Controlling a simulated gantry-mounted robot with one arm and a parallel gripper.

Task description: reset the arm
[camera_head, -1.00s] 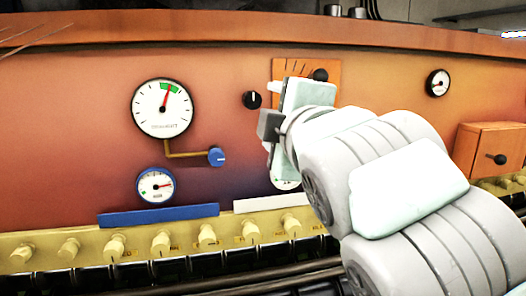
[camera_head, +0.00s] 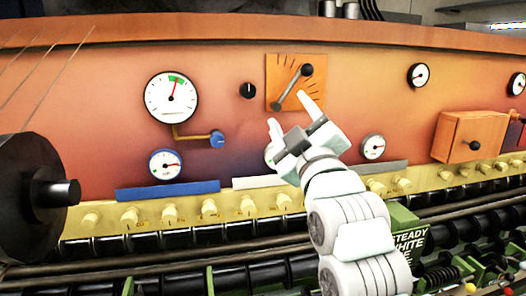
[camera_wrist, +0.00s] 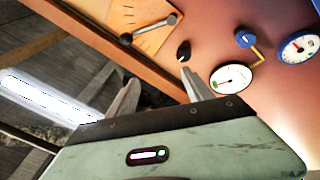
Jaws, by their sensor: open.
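My gripper (camera_head: 293,112) is open and empty in the head view, with its two pale fingers spread and pointing up toward the orange panel wall. It is in front of the wall, just below an orange plate (camera_head: 274,97) that bears a lever with a black knob (camera_head: 306,70). In the wrist view my gripper's fingers (camera_wrist: 162,95) stand apart with nothing between them. The lever (camera_wrist: 150,27) also shows there, beyond the fingers. A gauge behind my gripper is partly hidden in the head view.
A large gauge (camera_head: 171,97), a blue knob (camera_head: 217,139) and a small gauge (camera_head: 165,165) are at left. A dark spool (camera_head: 30,200) stands at the left edge. An orange box (camera_head: 467,137) juts out at right. A row of cream knobs (camera_head: 209,208) runs below.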

